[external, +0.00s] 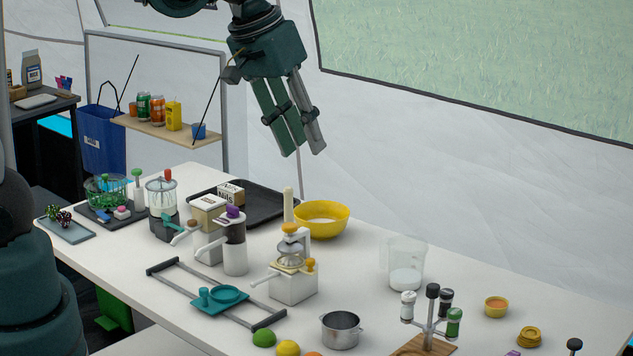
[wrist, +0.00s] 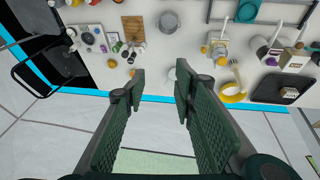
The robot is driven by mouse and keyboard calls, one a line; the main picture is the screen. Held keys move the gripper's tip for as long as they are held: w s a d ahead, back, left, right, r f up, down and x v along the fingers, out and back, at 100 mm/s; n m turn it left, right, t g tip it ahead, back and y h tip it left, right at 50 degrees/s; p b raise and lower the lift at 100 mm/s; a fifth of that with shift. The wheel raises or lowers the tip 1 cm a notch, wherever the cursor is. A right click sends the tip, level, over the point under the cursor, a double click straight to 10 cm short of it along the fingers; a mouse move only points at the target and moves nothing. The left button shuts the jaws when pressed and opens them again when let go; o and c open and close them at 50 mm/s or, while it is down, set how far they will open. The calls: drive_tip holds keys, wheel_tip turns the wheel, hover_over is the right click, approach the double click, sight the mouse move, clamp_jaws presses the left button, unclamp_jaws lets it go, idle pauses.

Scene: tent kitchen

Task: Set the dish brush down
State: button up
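My gripper (external: 303,153) is open and empty, raised high above the back of the white table. In the wrist view its two fingers (wrist: 159,84) stand apart with nothing held between them. I cannot pick out the dish brush for certain. A pale upright handle (external: 288,206) shows at the left edge of the yellow bowl (external: 322,219); its lower end is hidden, so I cannot tell what it belongs to. The handle (wrist: 238,74) and the bowl (wrist: 233,98) also show in the wrist view, right of the fingers and well apart from them.
A dark tray (external: 262,205) lies at the back. A juicer (external: 293,282), a clear measuring jug (external: 406,265), a steel pot (external: 341,330) and a shaker stand (external: 430,330) crowd the table. A small shelf (external: 170,131) hangs behind.

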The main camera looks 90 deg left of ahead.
drive_tip(key=s+d+m+t, duration=0.1)
drive_tip(key=s+d+m, duration=0.3)
drive_tip(key=d, duration=0.4)
drive_tip(key=s+d+m+t+h, duration=0.1)
drive_tip(key=s+d+m, duration=0.3)
drive_tip(key=d, duration=0.5)
drive_tip(key=shift+s+d+r+t, duration=0.15)
drive_tip(key=shift+s+r+t, duration=0.35)
drive_tip(key=shift+s, duration=0.7)
drive_tip(key=shift+f, duration=0.2)
wheel_tip(320, 180, down, 6)
drive_tip(key=b, duration=0.6)
